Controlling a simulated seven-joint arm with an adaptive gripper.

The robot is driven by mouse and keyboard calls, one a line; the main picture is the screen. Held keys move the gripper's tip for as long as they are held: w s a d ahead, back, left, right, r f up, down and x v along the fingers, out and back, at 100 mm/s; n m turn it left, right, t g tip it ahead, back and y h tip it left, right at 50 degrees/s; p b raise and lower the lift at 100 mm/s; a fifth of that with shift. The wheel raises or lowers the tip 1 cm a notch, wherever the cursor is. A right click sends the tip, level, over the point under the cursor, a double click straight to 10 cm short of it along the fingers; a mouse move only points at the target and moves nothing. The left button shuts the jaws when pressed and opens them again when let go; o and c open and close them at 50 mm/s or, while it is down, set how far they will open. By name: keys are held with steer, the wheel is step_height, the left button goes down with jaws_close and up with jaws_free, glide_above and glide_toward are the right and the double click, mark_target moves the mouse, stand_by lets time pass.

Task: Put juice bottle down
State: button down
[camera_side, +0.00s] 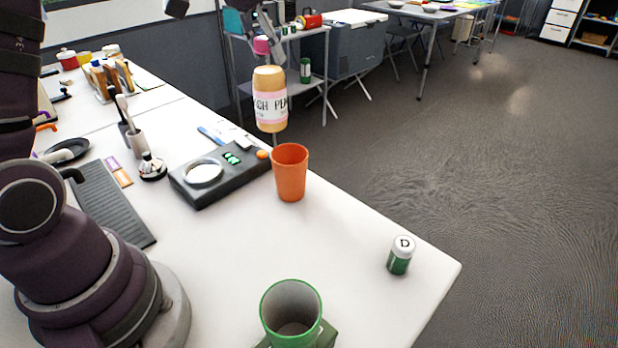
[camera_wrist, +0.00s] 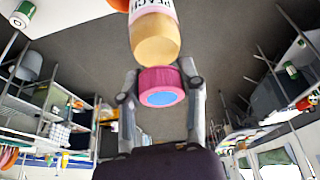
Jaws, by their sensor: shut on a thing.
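The juice bottle (camera_side: 271,100) is peach-coloured with a white and pink label and a pink cap (camera_side: 261,46). It hangs upright in the air in the side view, its base a little above and left of the orange cup's rim. My gripper (camera_side: 262,40) is above it, shut on the pink cap. In the wrist view the bottle (camera_wrist: 155,38) runs out at the top edge, and the fingers of my gripper (camera_wrist: 162,82) press the cap (camera_wrist: 161,88) from both sides. The bottle's base is cut off there.
An orange cup (camera_side: 290,172) stands near the white table's (camera_side: 370,305) far edge, beside a dark scale-like device (camera_side: 222,172).

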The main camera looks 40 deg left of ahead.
steer(key=s+a+f+n+g+y, duration=0.1)
steer(key=s+a+f+n+y, duration=0.3)
steer(key=a, duration=0.7)
steer(key=s+a+r+n+g, duration=0.1)
steer(key=s+a+n, duration=0.1)
steer(key=a+n, duration=0.6)
step_height(320, 180, down, 10)
steer(key=a+m, duration=0.1)
steer(key=a, duration=0.1)
steer(key=shift+a+m, duration=0.3)
steer(key=shift+w+f, duration=0.1)
steer(key=shift+f, duration=0.1)
steer(key=c, duration=0.6)
jaws_free()
steer(key=shift+c, duration=0.2)
